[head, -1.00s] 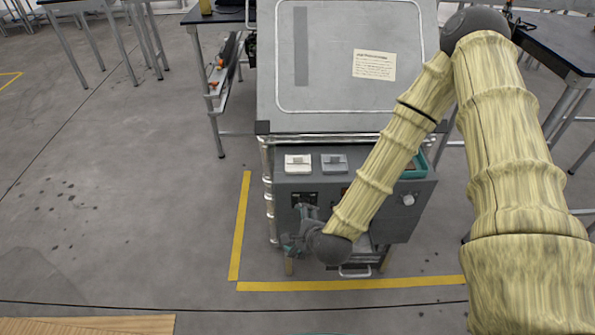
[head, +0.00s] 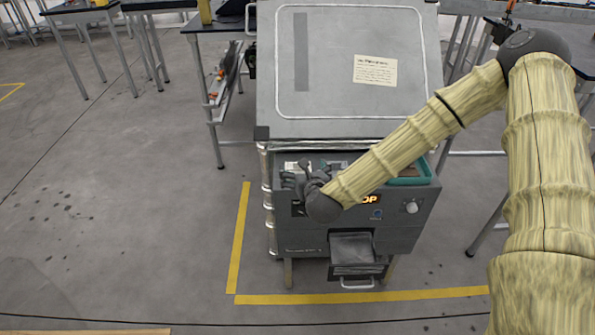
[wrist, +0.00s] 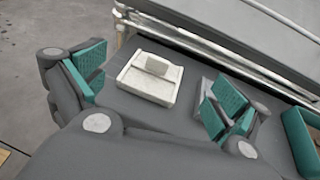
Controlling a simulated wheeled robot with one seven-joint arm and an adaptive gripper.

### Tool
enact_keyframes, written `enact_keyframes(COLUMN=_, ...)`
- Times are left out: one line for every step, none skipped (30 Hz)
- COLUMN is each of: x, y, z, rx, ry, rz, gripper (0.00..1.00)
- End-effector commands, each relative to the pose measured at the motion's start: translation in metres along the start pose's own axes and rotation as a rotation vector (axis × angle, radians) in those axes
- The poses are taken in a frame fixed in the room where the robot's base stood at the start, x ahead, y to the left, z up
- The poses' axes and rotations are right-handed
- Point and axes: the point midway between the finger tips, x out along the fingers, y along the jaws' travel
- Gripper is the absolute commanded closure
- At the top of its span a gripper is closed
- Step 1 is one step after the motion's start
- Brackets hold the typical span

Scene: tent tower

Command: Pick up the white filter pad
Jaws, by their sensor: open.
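The white filter pad (wrist: 150,78) lies flat on the grey ledge of the machine, with a small raised tab on it. In the head view only part of the pad (head: 291,166) shows behind my gripper (head: 297,178). In the wrist view my gripper (wrist: 155,95) is open, with one teal-padded finger to the left of the pad and the other to its right. The fingers appear apart from the pad, and nothing is between them in contact. A grey pad (wrist: 207,86) lies right of the white one, partly hidden by the right finger.
The machine's sloped lid (head: 345,80) rises just behind the ledge. A teal tray (head: 415,174) sits at the ledge's right end, also in the wrist view (wrist: 300,140). A drawer with a handle (head: 356,270) is below. Floor to the left is clear.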

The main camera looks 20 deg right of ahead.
Motion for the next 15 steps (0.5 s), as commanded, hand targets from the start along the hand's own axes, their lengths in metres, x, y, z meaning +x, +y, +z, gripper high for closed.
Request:
enact_keyframes(x=0.004, y=0.000, z=0.000, rx=-0.002, ry=-0.001, rz=0.000, gripper=0.01)
enact_keyframes(x=0.006, y=0.000, z=0.000, rx=-0.002, ry=0.000, rz=0.000, gripper=0.01)
enact_keyframes(x=0.008, y=0.001, z=0.000, rx=-0.002, ry=0.000, rz=0.001, gripper=0.01)
enact_keyframes(x=0.009, y=0.001, z=0.000, rx=-0.002, ry=0.001, rz=0.001, gripper=0.01)
enact_keyframes(x=0.010, y=0.001, z=0.000, rx=-0.002, ry=0.001, rz=0.001, gripper=0.01)
enact_keyframes(x=0.012, y=0.000, z=0.000, rx=-0.003, ry=0.000, rz=0.001, gripper=0.01)
enact_keyframes(x=0.014, y=0.000, z=0.001, rx=-0.003, ry=0.000, rz=0.001, gripper=0.01)
enact_keyframes(x=0.017, y=0.000, z=0.001, rx=-0.003, ry=0.000, rz=0.001, gripper=0.01)
enact_keyframes(x=0.021, y=0.001, z=0.001, rx=-0.003, ry=-0.001, rz=0.001, gripper=0.01)
enact_keyframes(x=0.025, y=0.001, z=0.002, rx=-0.004, ry=-0.001, rz=0.001, gripper=0.01)
enact_keyframes(x=0.029, y=0.001, z=0.002, rx=-0.005, ry=-0.001, rz=0.001, gripper=0.01)
enact_keyframes(x=0.034, y=0.001, z=0.002, rx=-0.005, ry=0.000, rz=0.002, gripper=0.01)
enact_keyframes(x=0.037, y=0.001, z=0.001, rx=-0.004, ry=0.000, rz=0.001, gripper=0.01)
enact_keyframes(x=0.041, y=0.001, z=0.001, rx=-0.005, ry=-0.001, rz=0.001, gripper=0.01)
enact_keyframes(x=0.046, y=0.001, z=0.000, rx=-0.005, ry=0.000, rz=0.001, gripper=0.01)
